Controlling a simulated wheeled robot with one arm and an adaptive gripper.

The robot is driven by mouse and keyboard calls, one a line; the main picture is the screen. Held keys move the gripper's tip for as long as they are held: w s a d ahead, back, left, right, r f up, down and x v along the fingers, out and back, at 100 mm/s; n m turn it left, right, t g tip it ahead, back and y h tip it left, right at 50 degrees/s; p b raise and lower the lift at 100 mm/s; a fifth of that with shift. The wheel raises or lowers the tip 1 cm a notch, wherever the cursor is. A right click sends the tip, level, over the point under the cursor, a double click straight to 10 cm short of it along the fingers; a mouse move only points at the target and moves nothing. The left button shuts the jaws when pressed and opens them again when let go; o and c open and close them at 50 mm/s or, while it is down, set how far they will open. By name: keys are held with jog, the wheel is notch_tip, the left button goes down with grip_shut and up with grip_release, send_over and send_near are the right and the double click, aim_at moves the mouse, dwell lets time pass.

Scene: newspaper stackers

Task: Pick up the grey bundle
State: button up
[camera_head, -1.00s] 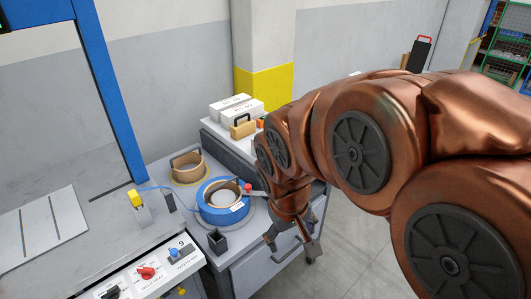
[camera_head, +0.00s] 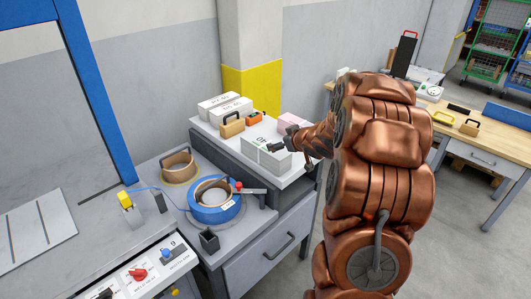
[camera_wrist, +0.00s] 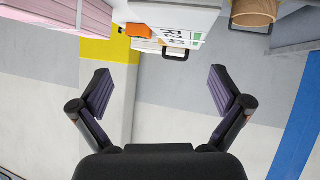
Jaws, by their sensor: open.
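A pale grey bundle (camera_head: 258,154) with a printed label lies on the side counter in the head view. In the wrist view the bundle (camera_wrist: 180,18) shows at the top edge, its label facing me, partly cut off by the frame. My gripper (camera_head: 281,142) is over the right part of the bundle in the head view, and my arm hides some of that side. In the wrist view my gripper (camera_wrist: 160,85) has its two fingers spread wide with nothing between them. I cannot tell whether a finger touches the bundle.
A pink bundle (camera_head: 294,121) is just behind my gripper. White bundles (camera_head: 225,108), a tan block with a black handle (camera_head: 232,125) and an orange item (camera_head: 254,118) stand farther back. A blue roll (camera_head: 214,206) is on the lower bench at left. Open floor lies at right.

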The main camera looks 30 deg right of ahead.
aim_at(283, 153)
jog(key=shift+w+d+f+t+y, duration=0.15)
jog(key=shift+d+f+t+y, duration=0.2)
jog(key=shift+f+y, duration=0.3)
jog(key=shift+f+n+t+y, duration=0.25)
jog(key=shift+f+n+y, duration=0.05)
jog(key=shift+f+y, duration=0.15)
jog(key=shift+s+a+f+t+y, duration=0.3)
jog(key=shift+s+f+y, duration=0.15)
jog(key=shift+y, duration=0.45)
jog(key=shift+p+x, duration=0.3)
jog(key=shift+x, duration=0.95)
jog(key=x, duration=0.2)
jog(key=p+x, duration=0.1)
jog(key=x, duration=0.1)
jog(key=shift+a+r, duration=0.2)
jog(key=shift+a, duration=0.1)
jog(key=shift+w+f+p, duration=0.3)
jog(key=shift+w+p, duration=0.1)
jog(key=shift+w, duration=0.2)
jog(key=shift+c, duration=0.4)
jog(key=c, duration=1.8)
